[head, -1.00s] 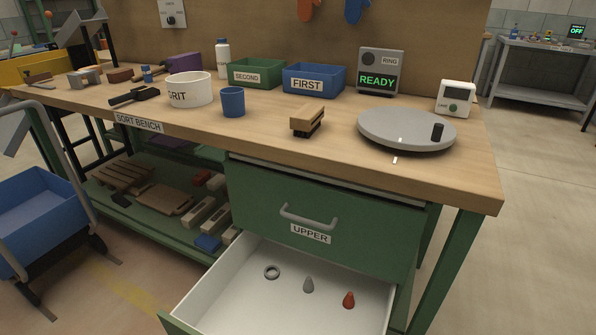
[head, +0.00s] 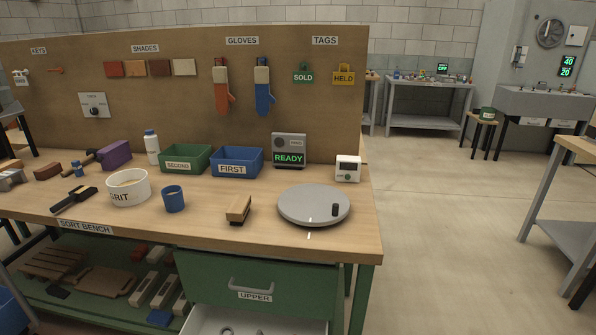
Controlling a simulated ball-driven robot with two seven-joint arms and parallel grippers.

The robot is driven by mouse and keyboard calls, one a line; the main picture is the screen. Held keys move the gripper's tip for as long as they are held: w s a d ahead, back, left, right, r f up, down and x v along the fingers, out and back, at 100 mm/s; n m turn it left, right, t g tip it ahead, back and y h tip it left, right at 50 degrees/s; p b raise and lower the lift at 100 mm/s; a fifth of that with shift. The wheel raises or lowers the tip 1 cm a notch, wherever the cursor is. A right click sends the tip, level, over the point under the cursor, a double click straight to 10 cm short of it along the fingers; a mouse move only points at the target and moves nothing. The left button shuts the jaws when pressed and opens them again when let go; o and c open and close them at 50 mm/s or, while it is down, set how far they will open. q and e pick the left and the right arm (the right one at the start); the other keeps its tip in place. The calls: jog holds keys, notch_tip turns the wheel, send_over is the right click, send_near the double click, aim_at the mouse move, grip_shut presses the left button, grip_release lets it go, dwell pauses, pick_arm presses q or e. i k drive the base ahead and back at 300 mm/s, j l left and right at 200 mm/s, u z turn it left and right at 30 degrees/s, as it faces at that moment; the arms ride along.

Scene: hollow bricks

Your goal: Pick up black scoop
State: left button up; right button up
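A black tool that looks like the scoop (head: 74,199) lies on the wooden sort bench (head: 270,240), near its front edge and left of the white GRIT tub (head: 128,188). It is small here, and its exact shape is hard to tell. It lies apart from the tub. Neither of my grippers shows in the head view.
A blue cup (head: 173,199), a wooden block-like brush (head: 238,209) and a grey turntable (head: 314,205) stand along the bench front. Green (head: 185,158) and blue (head: 237,162) bins stand behind. Floor to the right is clear.

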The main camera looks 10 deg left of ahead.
aim_at(80, 194)
jog(key=k+l+u, duration=0.1)
jog(key=u, duration=0.35)
jog(key=k+u, duration=0.2)
jog(key=u, duration=0.3)
